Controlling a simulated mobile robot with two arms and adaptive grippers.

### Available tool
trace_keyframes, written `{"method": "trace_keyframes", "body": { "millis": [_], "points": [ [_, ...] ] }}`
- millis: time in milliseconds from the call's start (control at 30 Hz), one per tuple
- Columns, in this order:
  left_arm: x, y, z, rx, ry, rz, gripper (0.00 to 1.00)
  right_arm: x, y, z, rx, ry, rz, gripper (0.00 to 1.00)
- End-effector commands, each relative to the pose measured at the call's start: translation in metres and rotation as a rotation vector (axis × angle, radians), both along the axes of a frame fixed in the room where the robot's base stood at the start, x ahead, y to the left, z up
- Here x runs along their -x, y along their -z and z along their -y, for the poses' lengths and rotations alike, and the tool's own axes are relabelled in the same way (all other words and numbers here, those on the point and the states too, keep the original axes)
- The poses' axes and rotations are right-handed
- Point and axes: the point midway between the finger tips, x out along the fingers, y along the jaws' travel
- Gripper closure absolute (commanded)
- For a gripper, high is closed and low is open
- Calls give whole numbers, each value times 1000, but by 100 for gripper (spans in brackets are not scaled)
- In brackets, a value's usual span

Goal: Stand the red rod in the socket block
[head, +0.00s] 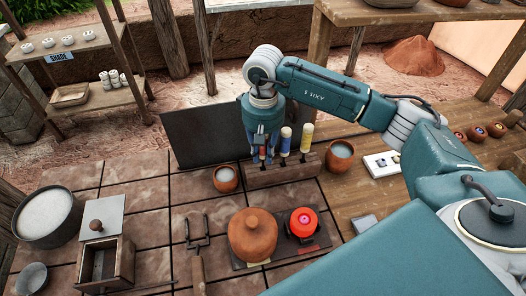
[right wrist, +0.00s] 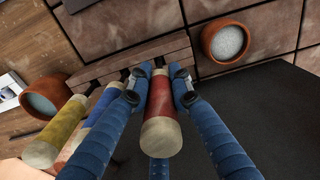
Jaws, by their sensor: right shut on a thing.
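The socket block (head: 285,173) is a long wooden block on the tiled surface. A blue rod (head: 285,141) and a yellow rod (head: 307,138) with pale tops stand upright in it. My right gripper (head: 263,153) is over the block's left end. It is shut on the red rod (right wrist: 160,117), which has a pale end and points down toward the socket block (right wrist: 130,62) in the right wrist view. Whether the rod's lower end is inside a socket is hidden. The blue rod (right wrist: 100,127) is close beside one finger. My left gripper is not in view.
Clay bowls of white material stand left (head: 226,179) and right (head: 340,155) of the block. A dark panel (head: 205,135) is behind it. A white tray (head: 382,164) is at right.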

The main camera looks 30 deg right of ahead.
Motion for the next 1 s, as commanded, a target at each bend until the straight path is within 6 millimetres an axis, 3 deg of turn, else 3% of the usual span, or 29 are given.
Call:
{"method": "trace_keyframes", "body": {
  "millis": [367,400,500,800,1000],
  "points": [
    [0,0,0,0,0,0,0,0,0,0,0,0,1,100],
    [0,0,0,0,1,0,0,0,0,0,0,0,1,72],
    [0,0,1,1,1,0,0,0,0,0,0,0,0,58],
    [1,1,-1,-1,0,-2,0,0,-2,0,0,0,1,58],
    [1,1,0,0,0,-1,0,-2,-28,0,0,-1,6,58]
  ]
}}
